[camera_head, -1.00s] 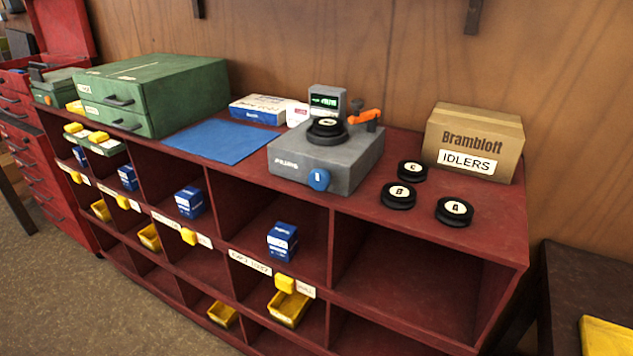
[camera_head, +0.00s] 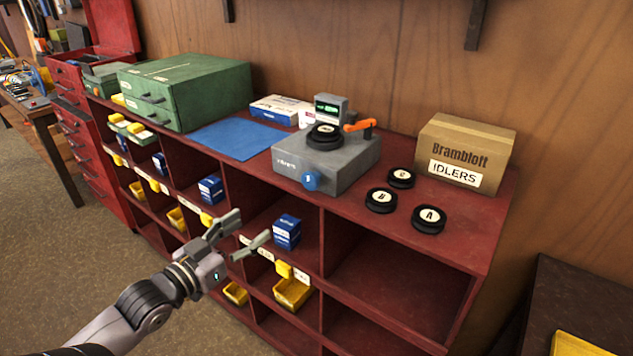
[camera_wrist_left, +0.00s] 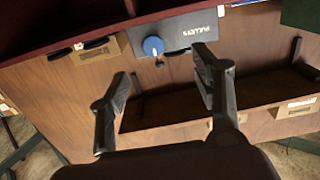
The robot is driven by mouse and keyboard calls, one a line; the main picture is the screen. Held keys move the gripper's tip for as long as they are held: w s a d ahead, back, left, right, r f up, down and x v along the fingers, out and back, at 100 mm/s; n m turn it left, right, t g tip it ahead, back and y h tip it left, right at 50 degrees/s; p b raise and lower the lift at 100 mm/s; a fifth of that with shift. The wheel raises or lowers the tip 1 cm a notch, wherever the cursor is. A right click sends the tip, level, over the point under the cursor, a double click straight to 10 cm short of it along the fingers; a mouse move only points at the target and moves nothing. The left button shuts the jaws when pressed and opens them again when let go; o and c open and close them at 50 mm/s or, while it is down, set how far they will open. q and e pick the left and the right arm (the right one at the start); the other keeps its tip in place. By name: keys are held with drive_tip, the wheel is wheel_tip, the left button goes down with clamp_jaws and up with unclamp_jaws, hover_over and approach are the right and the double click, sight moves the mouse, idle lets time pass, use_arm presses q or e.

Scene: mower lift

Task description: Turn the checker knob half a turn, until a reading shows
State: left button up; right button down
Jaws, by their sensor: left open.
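The grey checker (camera_head: 325,163) stands on top of the red shelf unit. Its blue knob (camera_head: 311,181) is on the front face, with a small light mark on it. A black idler wheel (camera_head: 324,136) sits on top of the checker, beside an orange lever (camera_head: 359,125). The small display (camera_head: 331,108) behind it shows green characters too small to read. My left gripper (camera_head: 251,229) is open and empty, in front of the shelves, below and left of the knob. In the left wrist view the knob (camera_wrist_left: 154,46) shows beyond the open fingers (camera_wrist_left: 162,88). My right gripper is not in view.
Idlers marked A (camera_head: 429,219), B (camera_head: 381,200) and C (camera_head: 401,177) lie right of the checker, before an IDLERS carton (camera_head: 463,152). A blue mat (camera_head: 238,139) and green drawer box (camera_head: 186,90) are to the left. Yellow and blue boxes sit in the cubbies.

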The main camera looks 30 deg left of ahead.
use_arm(q)
wheel_tip(320, 180, up, 2)
drive_tip(key=d, duration=0.1)
drive_tip(key=p, duration=0.5)
approach(308, 181)
drive_tip(key=shift+h, duration=0.3)
drive_tip(key=w, duration=0.7)
drive_tip(key=shift+w+d+f, duration=0.1)
drive_tip(key=shift+w+d, duration=0.05)
drive_tip(key=shift+w, duration=0.6)
drive_tip(key=shift+c, duration=0.5)
drive_tip(key=c, duration=1.1)
drive_tip(key=shift+o, duration=0.2)
